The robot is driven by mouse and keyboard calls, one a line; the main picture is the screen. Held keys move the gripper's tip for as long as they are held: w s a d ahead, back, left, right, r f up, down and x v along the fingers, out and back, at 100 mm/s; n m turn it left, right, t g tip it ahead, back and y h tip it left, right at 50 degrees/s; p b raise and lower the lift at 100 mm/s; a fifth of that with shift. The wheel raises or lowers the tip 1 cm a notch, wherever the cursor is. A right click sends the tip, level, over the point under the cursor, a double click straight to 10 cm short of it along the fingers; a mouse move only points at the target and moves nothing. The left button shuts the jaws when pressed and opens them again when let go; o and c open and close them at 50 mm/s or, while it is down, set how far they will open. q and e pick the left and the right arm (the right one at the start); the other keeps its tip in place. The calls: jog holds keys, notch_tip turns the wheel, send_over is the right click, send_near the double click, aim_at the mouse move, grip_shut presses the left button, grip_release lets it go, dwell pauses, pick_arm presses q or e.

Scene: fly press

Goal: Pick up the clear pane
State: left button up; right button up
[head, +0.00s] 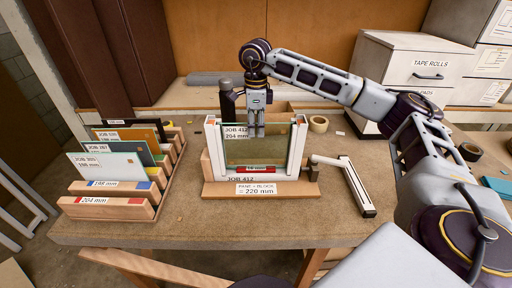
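A clear, faintly greenish pane (275,150) stands upright in the fly press (212,165), between its two white side posts. A label reading JOB 412 is at its upper left, and a red block (256,169) with a white label is at its foot. My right gripper (256,133) points down at the middle of the pane's top edge. Its two fingers are close together and overlap the pane's upper part in this view. I cannot tell whether they are closed on it. My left gripper is not in view.
A wooden rack (108,208) at the left holds several panes, the front one pale (108,167). A white lever (355,187) stretches right of the press. Labelled drawers (415,62) stand at the back right. The front table is clear.

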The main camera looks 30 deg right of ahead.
aim_at(256, 148)
jog(key=shift+f, duration=1.5)
jog(key=shift+c, duration=0.4)
grip_shut()
jog(key=shift+r, duration=0.1)
